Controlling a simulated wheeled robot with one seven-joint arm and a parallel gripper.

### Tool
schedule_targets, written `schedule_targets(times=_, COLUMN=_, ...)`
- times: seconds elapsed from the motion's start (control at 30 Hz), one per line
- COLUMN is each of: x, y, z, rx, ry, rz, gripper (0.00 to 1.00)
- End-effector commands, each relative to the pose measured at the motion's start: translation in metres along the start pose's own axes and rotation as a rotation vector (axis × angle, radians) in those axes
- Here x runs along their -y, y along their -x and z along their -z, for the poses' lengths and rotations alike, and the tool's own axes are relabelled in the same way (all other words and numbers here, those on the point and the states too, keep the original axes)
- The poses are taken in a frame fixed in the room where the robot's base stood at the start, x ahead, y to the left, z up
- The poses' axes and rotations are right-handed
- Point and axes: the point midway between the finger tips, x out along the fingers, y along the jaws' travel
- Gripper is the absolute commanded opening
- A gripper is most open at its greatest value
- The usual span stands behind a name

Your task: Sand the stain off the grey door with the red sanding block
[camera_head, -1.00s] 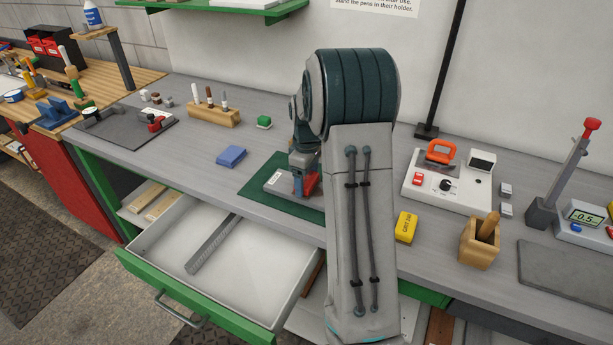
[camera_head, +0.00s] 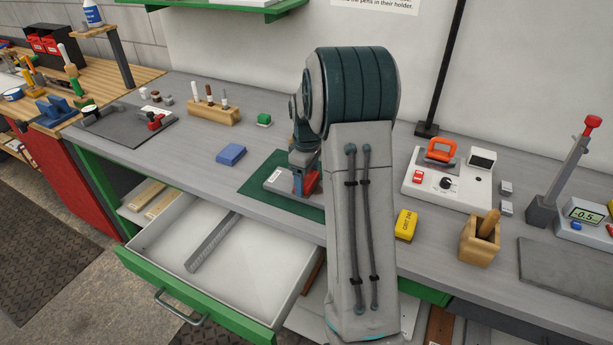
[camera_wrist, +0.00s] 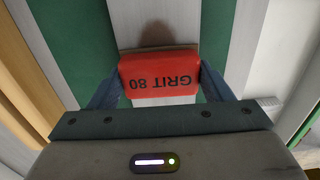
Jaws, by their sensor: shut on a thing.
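The grey door (camera_head: 273,187) lies flat on a green mat (camera_head: 262,175) on the bench. It also shows in the wrist view (camera_wrist: 150,12), with a brownish, blurry stain (camera_wrist: 155,33) just beyond the block and perhaps partly under it. My gripper (camera_head: 306,184) is over the door, partly hidden by my arm. In the wrist view my gripper (camera_wrist: 160,84) is shut on the red sanding block (camera_wrist: 160,73), marked GRIT 80, with one finger at each end. The block is over the door; I cannot tell for sure whether it touches it.
A yellow block (camera_head: 406,225) lies right of my arm and a blue block (camera_head: 231,154) left of the mat. An open drawer (camera_head: 215,320) juts out in front. A white device (camera_head: 425,188), a wooden holder (camera_head: 481,242) and a pen holder (camera_head: 213,113) stand on the bench.

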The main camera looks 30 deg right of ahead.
Motion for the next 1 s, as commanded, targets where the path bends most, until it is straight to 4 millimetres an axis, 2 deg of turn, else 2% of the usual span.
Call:
schedule_targets(times=0.5, x=0.000, y=-0.004, z=-0.001, rx=0.000, ry=0.000, rz=0.000, gripper=0.54)
schedule_targets(times=1.0, x=0.000, y=-0.007, z=-0.023, rx=0.004, ry=-0.003, rz=0.003, gripper=0.54)
